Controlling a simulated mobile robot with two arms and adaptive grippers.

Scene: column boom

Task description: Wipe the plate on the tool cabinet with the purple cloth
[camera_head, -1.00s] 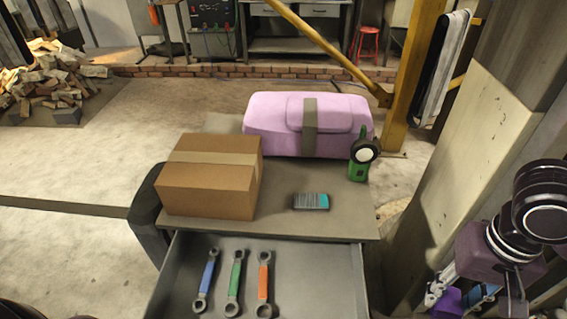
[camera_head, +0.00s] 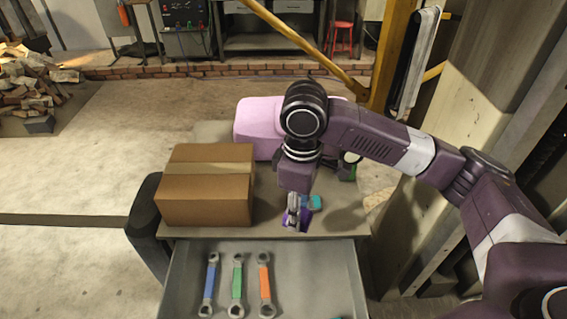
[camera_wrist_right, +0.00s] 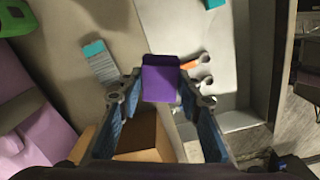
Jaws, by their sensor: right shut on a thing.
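The purple cloth (camera_head: 302,220) is held in my right gripper (camera_head: 293,217), over the front part of the tool cabinet's top (camera_head: 235,230). The right wrist view shows the folded cloth (camera_wrist_right: 160,82) between the fingertips of the right gripper (camera_wrist_right: 161,92). Whether the cloth touches the top cannot be told. A small flat grey and teal piece (camera_head: 315,202) lies on the top just beside the cloth, partly hidden by the gripper; it also shows in the right wrist view (camera_wrist_right: 98,62). No round plate shows. My left gripper is not in view.
A cardboard box (camera_head: 205,195) stands left on the top. A pink case (camera_head: 258,125) stands at the back, with a green device (camera_head: 348,168) partly hidden behind my arm. The open drawer (camera_head: 315,275) in front holds blue, green and orange wrenches (camera_head: 237,285).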

